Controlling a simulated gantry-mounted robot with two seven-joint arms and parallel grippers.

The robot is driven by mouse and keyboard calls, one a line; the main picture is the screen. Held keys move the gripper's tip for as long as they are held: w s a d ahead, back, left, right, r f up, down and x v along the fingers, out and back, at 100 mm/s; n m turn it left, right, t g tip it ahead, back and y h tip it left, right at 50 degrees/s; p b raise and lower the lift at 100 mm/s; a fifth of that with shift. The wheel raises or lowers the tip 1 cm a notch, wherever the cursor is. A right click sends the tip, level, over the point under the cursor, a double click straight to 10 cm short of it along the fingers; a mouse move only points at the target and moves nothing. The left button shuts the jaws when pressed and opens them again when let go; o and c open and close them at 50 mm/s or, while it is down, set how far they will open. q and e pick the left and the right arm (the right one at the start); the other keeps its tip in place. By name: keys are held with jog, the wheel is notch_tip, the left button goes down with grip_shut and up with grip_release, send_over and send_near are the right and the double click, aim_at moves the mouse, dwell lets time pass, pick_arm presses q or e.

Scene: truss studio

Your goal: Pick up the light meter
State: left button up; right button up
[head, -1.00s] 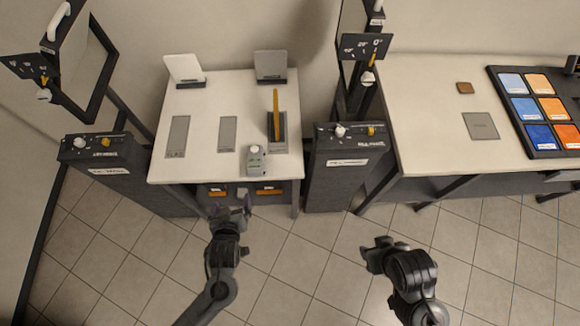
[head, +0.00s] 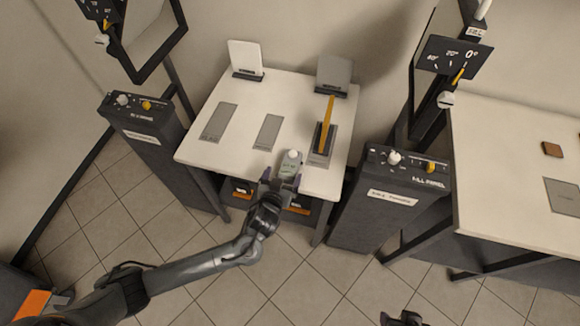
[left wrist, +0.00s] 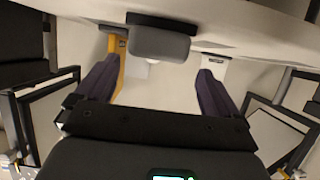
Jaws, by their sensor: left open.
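The light meter (head: 290,166) is a small grey box with a white dome, standing at the front edge of the white table (head: 219,149). In the left wrist view the light meter (left wrist: 160,44) shows as a dark grey block with the pale dome below it, between the lines of the two fingers. My left gripper (head: 281,179) is open, its purple-grey fingers apart at the near side of the meter. I cannot tell whether they touch it. My right gripper (head: 402,319) is only partly in view at the bottom edge.
A yellow upright bar (head: 327,124) stands in a dark holder close right of the meter. Grey flat plates (head: 268,132) lie to its left. White (head: 246,56) and grey (head: 334,72) panels stand at the back. Dark control pedestals (head: 148,128) flank the table.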

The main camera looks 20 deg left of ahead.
aim_at(288, 170)
pick_arm(q)
jog(key=shift+w+f, duration=0.4)
jog(key=shift+w, duration=0.25)
jog(key=shift+b+x, duration=0.55)
jog(key=shift+x, duration=1.5)
jog(key=shift+d+f, duration=0.1)
jog(key=shift+d, duration=0.1)
jog(key=shift+c, duration=0.2)
jog(key=c, duration=1.1)
